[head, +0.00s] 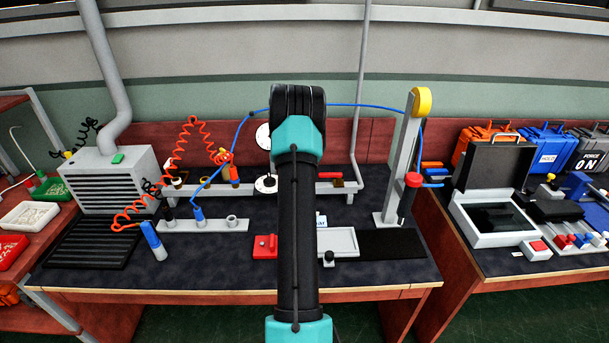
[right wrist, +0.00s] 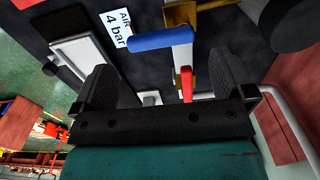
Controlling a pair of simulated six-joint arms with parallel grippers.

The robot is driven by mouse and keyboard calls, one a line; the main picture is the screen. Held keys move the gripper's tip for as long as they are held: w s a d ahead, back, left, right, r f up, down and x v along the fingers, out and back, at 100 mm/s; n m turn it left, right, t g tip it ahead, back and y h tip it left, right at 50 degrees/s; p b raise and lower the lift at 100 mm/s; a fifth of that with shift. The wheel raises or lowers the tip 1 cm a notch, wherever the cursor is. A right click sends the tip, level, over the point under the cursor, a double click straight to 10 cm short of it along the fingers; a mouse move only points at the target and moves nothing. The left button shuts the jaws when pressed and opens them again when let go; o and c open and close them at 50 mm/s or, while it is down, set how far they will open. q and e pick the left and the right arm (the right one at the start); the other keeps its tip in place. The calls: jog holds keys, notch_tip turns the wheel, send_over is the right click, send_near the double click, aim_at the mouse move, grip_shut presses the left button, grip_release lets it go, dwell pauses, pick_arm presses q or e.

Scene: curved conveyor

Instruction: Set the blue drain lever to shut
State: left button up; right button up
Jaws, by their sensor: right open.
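The blue drain lever (right wrist: 150,41) shows in the right wrist view, upper middle, near a brass fitting (right wrist: 181,13) and lying across a pale pipe (right wrist: 182,62). In the head view I cannot see it; my arm covers the middle of the bench. My right gripper (right wrist: 160,70) is open and empty, its two black fingers spread either side of the pipe. The blue lever lies beyond the fingertips, apart from them as far as I can tell. A red lever (right wrist: 187,84) sits closer, between the fingers. My left gripper is not in view.
An "AIR 4 bar" label (right wrist: 118,28) and a white tray (right wrist: 85,60) lie left of the lever in the wrist view. On the bench are a red block (head: 264,247), a grey post (head: 400,170) and a blue-handled tool (head: 153,240). An open case (head: 487,222) stands right.

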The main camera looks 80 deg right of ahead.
notch_tip(320, 180, up, 12)
jog(key=shift+r, duration=0.25)
dwell(0.5)
